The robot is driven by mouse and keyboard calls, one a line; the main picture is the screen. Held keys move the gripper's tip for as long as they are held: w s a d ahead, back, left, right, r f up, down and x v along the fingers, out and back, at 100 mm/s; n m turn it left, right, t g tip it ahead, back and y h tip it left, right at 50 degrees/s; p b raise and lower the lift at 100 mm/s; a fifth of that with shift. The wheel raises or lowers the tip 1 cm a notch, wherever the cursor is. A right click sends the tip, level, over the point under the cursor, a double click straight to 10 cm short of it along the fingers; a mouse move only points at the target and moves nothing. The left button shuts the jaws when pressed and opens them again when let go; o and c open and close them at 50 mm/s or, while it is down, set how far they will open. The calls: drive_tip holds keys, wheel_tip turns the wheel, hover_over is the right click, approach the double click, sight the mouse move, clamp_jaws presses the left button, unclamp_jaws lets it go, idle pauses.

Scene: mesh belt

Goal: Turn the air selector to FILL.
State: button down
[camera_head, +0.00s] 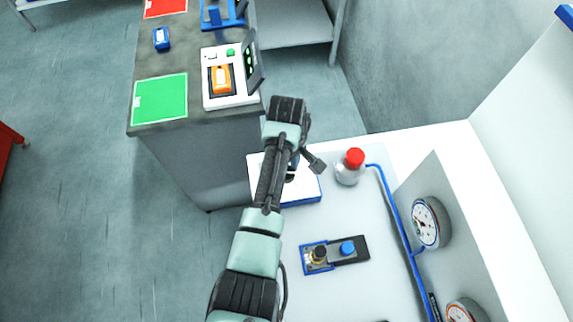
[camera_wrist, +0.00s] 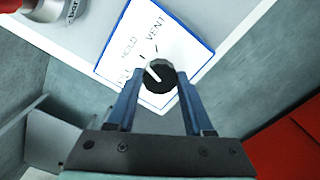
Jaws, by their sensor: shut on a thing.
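The air selector is a black round knob (camera_wrist: 160,76) with a white pointer line, on a white panel with blue edges (camera_wrist: 178,38). VENT and HOLD are readable on it. A third label at the left is partly hidden by my finger. The pointer slants up and left in the wrist view, roughly toward HOLD. My gripper (camera_wrist: 159,84) is shut on the knob, one blue finger on each side. In the head view the panel (camera_head: 309,192) shows at the end of my arm, which hides most of the knob.
A blue fixture with a black plate (camera_head: 350,250) lies nearer, and a gauge (camera_head: 428,222) stands at the right. A counter with a green mat (camera_head: 160,98) is beyond, at the left.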

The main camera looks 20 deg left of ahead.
drive_tip(key=n+p, duration=0.1)
drive_tip(key=n, duration=0.5)
drive_tip(key=shift+w+r+p, duration=0.1)
drive_tip(key=shift+p, duration=0.2)
drive_tip(key=n, duration=0.5)
drive_tip(key=shift+n+p, duration=0.3)
drive_tip(key=shift+p, duration=0.05)
drive_tip(key=shift+a, duration=0.1)
drive_tip(key=shift+c, duration=1.4)
unclamp_jaws()
wheel_tip(320, 180, up, 13)
drive_tip(key=b, duration=0.1)
drive_tip(key=shift+b, duration=0.3)
